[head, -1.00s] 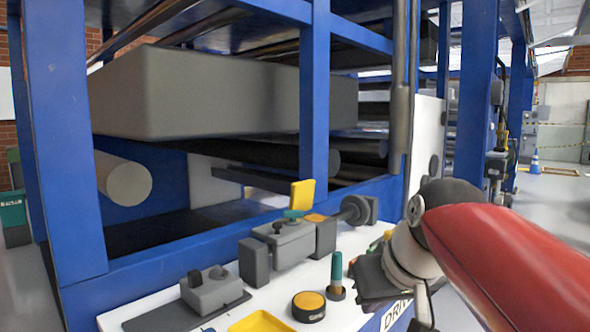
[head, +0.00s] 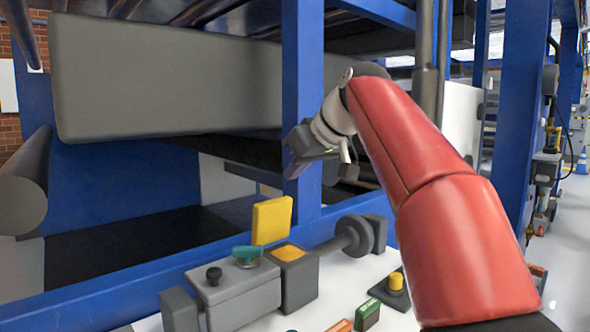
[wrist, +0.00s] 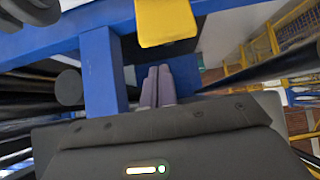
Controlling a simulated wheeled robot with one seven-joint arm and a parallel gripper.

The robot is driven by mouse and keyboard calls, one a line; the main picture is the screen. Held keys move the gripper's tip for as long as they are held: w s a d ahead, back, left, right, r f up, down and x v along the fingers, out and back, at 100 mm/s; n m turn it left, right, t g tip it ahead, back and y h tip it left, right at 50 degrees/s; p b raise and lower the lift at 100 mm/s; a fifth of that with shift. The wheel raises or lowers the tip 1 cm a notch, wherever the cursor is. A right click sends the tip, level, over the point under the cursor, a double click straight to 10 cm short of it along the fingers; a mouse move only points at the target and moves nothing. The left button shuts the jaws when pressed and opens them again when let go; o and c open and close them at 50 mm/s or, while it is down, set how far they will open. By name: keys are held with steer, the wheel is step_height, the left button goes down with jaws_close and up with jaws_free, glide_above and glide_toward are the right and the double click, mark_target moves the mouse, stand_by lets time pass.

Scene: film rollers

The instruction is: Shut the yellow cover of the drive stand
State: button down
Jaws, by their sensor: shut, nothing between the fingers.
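The yellow cover (head: 271,220) stands upright, open, at the back edge of a dark grey box on the drive stand (head: 299,284). The yellow-orange top face (head: 288,252) of that box is exposed. In the wrist view the cover (wrist: 167,22) is at the top centre, just beyond my fingertips in the picture. My gripper (head: 291,168) is above and a little right of the cover in the head view, in front of the blue post. Its fingers (wrist: 158,85) are together and empty in the wrist view. I see no contact with the cover.
A blue post (head: 304,75) and the blue frame beam (head: 130,300) are close to my arm. A grey shaft with a disc (head: 355,236) lies right of the box. A teal knob (head: 247,254) is at the left. A yellow button (head: 396,282) stands on the white panel.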

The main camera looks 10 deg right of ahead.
mark_target(280, 198)
steer(key=x, duration=0.7)
steer(key=shift+w+a+f, duration=0.1)
steer(key=shift+f, duration=0.05)
steer(key=shift+f, duration=0.1)
